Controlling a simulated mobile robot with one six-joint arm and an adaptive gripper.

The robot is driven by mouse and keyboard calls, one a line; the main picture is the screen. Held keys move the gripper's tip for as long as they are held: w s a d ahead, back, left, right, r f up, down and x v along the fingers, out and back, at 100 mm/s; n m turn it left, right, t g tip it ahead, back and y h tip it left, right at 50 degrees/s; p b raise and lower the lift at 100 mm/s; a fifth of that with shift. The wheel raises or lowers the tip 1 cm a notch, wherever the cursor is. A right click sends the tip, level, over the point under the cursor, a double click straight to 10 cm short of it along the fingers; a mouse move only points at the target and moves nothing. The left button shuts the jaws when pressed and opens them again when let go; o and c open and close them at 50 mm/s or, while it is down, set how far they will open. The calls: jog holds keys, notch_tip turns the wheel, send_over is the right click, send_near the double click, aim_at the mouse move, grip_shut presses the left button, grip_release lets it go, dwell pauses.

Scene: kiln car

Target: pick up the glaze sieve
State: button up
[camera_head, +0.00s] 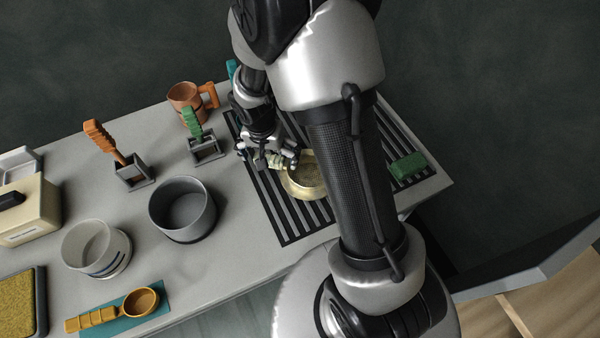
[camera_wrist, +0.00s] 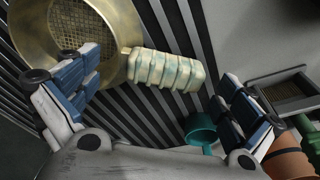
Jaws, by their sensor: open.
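The glaze sieve (camera_head: 303,183) is a round brass-coloured pan with a mesh bottom and a ribbed cream handle with greenish tints. It lies on the dark slatted rack (camera_head: 287,222), and my arm hides part of it in the head view. In the wrist view the sieve (camera_wrist: 72,30) is at the upper left, and its handle (camera_wrist: 165,70) reaches right, between the fingers. My gripper (camera_wrist: 160,90) is open, with one blue-padded finger on each side of the handle. In the head view my gripper (camera_head: 270,156) is at the handle. I cannot tell whether a finger touches it.
A green block (camera_head: 407,165) lies at the rack's right. A teal cup-like thing (camera_wrist: 200,130) is near the right finger. Left of the rack stand a green-handled tool (camera_head: 193,124) in a holder, a copper mug (camera_head: 187,102) and a dark bowl (camera_head: 183,208).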

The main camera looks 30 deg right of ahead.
jog(key=shift+w+f, duration=0.1)
jog(key=shift+f, duration=0.75)
jog(key=shift+r, duration=0.1)
jog(key=c, duration=1.6)
